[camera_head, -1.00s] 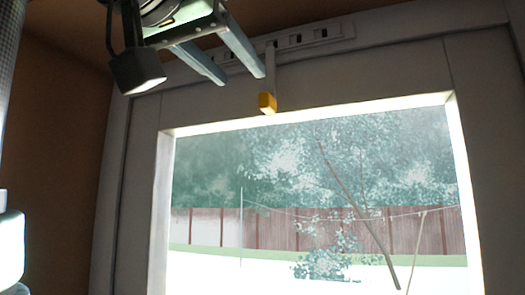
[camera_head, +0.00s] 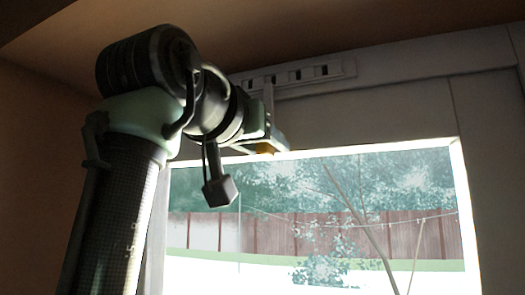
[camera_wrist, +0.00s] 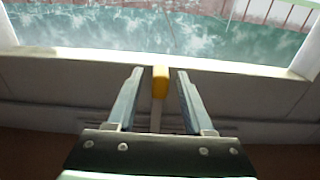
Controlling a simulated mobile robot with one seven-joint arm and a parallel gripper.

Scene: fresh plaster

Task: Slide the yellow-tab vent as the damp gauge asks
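The vent (camera_head: 310,73) is a pale slotted strip on the frame above the window. Several dark slots show along it; its left end is hidden behind my arm. A thin stem (camera_wrist: 156,118) leads from it to the yellow tab (camera_head: 265,148), also seen in the wrist view (camera_wrist: 160,82). My gripper (camera_wrist: 159,72) is open, with one finger on each side of the tab. Gaps show between the tab and both fingers. In the head view my wrist hides most of the gripper. I see no damp gauge in these frames.
The bright window (camera_head: 330,225) with its pale frame (camera_head: 390,115) lies just below the vent. A brown ceiling (camera_head: 330,20) is close above, and a brown wall (camera_head: 40,150) stands at the left. The frame right of the tab looks clear.

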